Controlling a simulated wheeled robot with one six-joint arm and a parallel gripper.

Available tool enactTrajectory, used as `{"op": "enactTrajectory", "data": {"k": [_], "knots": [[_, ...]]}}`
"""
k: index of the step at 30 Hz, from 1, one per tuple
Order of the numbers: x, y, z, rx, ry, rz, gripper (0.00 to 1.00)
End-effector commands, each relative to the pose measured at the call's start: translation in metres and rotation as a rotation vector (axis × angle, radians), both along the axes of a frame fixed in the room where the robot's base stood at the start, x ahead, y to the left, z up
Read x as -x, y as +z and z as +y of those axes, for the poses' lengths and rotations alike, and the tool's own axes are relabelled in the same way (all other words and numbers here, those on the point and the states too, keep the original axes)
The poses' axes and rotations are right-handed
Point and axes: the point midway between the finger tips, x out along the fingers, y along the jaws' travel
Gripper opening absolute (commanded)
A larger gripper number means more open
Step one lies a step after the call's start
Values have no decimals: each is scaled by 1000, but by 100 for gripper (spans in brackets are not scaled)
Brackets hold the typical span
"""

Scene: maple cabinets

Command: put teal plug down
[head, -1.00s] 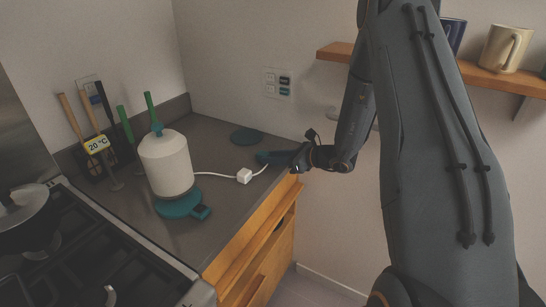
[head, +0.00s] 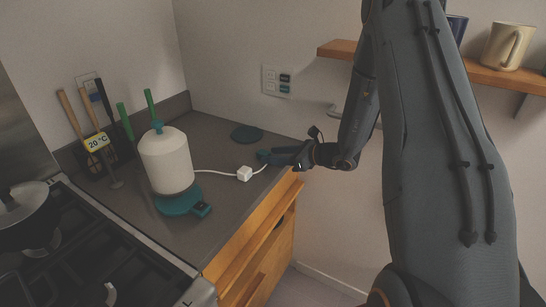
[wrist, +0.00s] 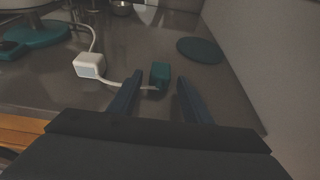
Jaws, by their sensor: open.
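The teal plug (wrist: 160,75) rests on the grey counter in the wrist view, at the end of a white cord. In the head view the plug (head: 263,156) sits near the counter's right edge. My gripper (wrist: 160,81) is open, with one finger on each side of the plug and visible gaps between. In the head view my gripper (head: 279,156) reaches in low from the right, just above the counter. The plug's underside is hidden.
A white block (head: 244,174) sits along the cord, left of the plug. A white kettle (head: 167,162) stands on a teal base (head: 182,203). A round teal mat (head: 247,134) lies behind the plug. The wall socket (head: 277,81) is above. A stove (head: 85,262) is at left.

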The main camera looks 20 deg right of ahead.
Motion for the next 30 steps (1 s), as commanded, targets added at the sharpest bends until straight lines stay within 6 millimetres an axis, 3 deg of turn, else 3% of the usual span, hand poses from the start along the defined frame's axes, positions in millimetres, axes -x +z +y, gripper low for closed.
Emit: {"op": "enactTrajectory", "data": {"k": [12, 20, 23, 26, 30], "knots": [[54, 26, -56, 1, -5, -1, 44], [74, 36, -71, 2, 3, 2, 44], [83, 37, -58, 41, 61, 8, 44], [108, 35, -25, 138, 206, 19, 44], [167, 28, 23, 368, 521, 15, 44]]}}
